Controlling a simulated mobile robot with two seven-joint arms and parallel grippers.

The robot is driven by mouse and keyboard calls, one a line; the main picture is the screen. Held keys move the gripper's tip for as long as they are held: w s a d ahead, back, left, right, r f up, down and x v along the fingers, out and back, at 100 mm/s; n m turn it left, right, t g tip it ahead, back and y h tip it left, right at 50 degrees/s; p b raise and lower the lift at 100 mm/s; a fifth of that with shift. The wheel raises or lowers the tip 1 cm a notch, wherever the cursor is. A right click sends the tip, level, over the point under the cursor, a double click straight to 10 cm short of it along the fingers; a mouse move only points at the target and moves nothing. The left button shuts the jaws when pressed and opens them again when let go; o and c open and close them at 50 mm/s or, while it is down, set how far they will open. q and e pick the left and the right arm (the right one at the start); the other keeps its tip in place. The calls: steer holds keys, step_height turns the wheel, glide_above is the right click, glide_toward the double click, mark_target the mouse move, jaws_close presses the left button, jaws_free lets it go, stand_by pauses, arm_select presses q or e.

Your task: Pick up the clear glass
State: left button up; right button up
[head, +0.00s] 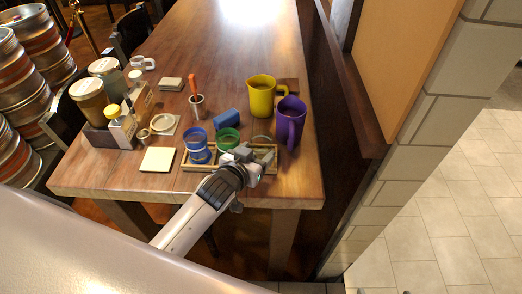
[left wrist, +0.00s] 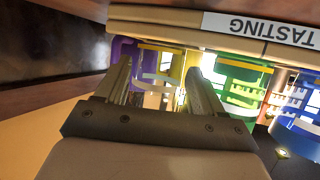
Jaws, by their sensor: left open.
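A wooden tasting tray (head: 190,167) lies near the front edge of the table and holds a blue glass (head: 198,147), a green glass (head: 228,140) and a clear glass (head: 261,142). My left gripper (head: 248,153) is at the right part of the tray, partly hiding the clear glass. In the left wrist view the picture is upside down. The open fingers of my left gripper (left wrist: 158,75) point at the clear glass (left wrist: 155,90), which shows between them. The green glass (left wrist: 240,85) and blue glass (left wrist: 298,130) are to the right there. My right gripper is not in view.
A purple pitcher (head: 290,124) stands right of the tray, and a yellow pitcher (head: 261,96) behind it. A blue block (head: 227,119) and a metal cup (head: 197,106) with an orange-handled tool are behind the tray. Jars (head: 89,100) crowd the left. The far table is clear.

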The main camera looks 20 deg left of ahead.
arm_select(q)
steer(key=shift+w+d+f, duration=0.1)
steer(key=shift+w+f, duration=0.1)
steer(key=shift+w, duration=0.25)
steer(key=c, duration=0.8)
steer(key=shift+r, duration=0.1)
